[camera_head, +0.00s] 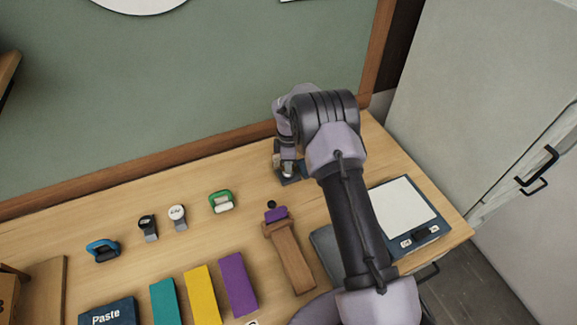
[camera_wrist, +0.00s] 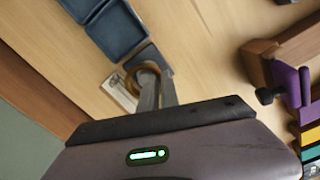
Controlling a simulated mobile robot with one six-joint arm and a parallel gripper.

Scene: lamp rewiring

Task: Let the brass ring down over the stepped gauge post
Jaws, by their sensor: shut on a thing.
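In the wrist view, the brass ring (camera_wrist: 133,76) is at the tips of my gripper (camera_wrist: 152,85), whose fingers are shut on it. A grey piece (camera_wrist: 156,57) shows just beyond the ring, perhaps the base of the stepped gauge post. The post itself is hidden or too small to make out, so I cannot tell whether the ring is around it. In the head view, my gripper (camera_head: 287,168) points down close to the bench near its back edge, over a dark base (camera_head: 291,181). The ring cannot be made out there.
Blue trays (camera_wrist: 118,34) and a pale plate (camera_wrist: 119,95) lie close by in the wrist view. A wooden stand with a purple clamp (camera_head: 276,214) is in front of my gripper in the head view. A green-handled item (camera_head: 221,201) lies to the left, with clear bench between.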

